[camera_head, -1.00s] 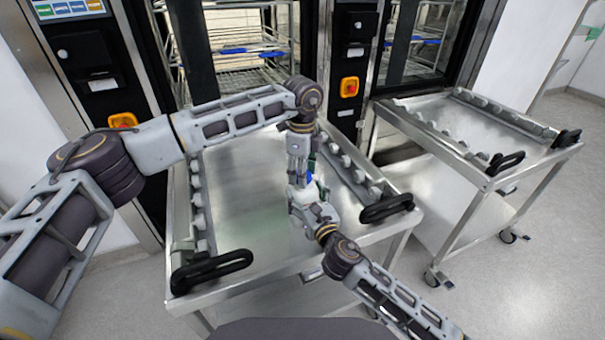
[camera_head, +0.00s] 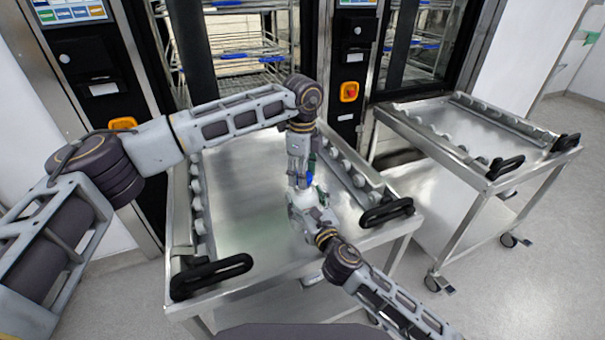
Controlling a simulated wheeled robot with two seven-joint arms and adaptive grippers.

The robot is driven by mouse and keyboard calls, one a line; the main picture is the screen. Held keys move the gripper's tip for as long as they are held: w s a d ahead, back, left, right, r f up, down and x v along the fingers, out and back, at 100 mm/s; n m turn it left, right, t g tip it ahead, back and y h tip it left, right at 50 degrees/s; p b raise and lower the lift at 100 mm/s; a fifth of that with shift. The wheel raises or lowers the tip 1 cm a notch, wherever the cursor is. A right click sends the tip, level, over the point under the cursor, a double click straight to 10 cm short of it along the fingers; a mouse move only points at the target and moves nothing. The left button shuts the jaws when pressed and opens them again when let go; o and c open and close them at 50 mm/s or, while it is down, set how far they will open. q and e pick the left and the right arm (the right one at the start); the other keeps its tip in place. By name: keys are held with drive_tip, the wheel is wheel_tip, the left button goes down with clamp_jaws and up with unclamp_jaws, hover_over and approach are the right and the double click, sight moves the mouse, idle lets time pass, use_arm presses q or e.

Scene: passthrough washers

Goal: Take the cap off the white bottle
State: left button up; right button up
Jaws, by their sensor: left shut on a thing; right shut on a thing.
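The white bottle (camera_head: 302,198) shows only as a small pale patch over the near cart's tray, mostly hidden by my grippers. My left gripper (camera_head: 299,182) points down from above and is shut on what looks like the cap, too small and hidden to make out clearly. A small blue patch (camera_head: 309,177) shows beside its fingers; I cannot tell if it is part of the cap. My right gripper (camera_head: 300,203) reaches in from the lower right, just below the left one, and is shut on the bottle. Whether cap and bottle still touch cannot be told.
The near steel cart (camera_head: 240,205) has a broad bare tray, roller rails along both sides and black handles (camera_head: 212,276) at its front corners. A second cart (camera_head: 465,125) stands at the right. Washer cabinets with wire racks (camera_head: 245,50) stand behind.

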use_arm(q)
drive_tip(key=shift+r, duration=1.85)
use_arm(e)
drive_tip(key=o, duration=2.1)
drive_tip(key=shift+c, duration=0.2)
drive_tip(key=shift+s, duration=0.1)
drive_tip(key=v, duration=1.1)
drive_tip(key=shift+s+d, duration=0.2)
drive_tip(key=shift+s, duration=0.1)
